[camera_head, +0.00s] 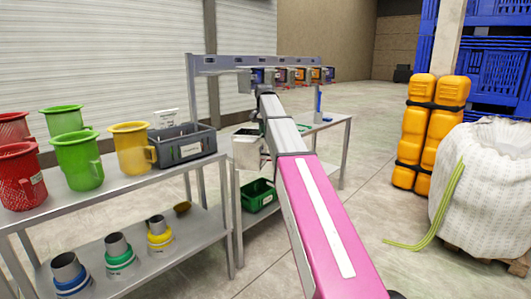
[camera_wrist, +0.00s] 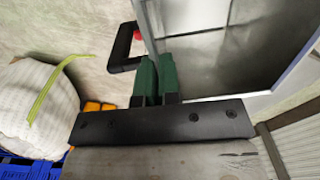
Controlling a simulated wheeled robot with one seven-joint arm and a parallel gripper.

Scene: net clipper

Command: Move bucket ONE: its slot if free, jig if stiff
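A pale metal bucket (camera_head: 246,151) hangs in the air beside the workbench, at the end of my arm. In the wrist view the open-topped metal bucket (camera_wrist: 215,50) fills the upper right, its inside bare where it shows. A black handle (camera_wrist: 118,62) with a red part sticks out at its left. My gripper (camera_wrist: 157,72) has its two green fingers close together at the bucket's near rim, apparently shut on its thin wall. In the head view my arm hides the fingers. I cannot read any number on the bucket. Several small coloured units (camera_head: 300,76) line the bench's upper rail.
A grey table (camera_head: 110,188) at left holds red, green and yellow jugs and a grey crate (camera_head: 183,147). A green crate (camera_head: 258,196) sits low under the workbench. Orange containers (camera_head: 430,135) and a white bulk bag (camera_head: 490,190) stand right. Floor between is clear.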

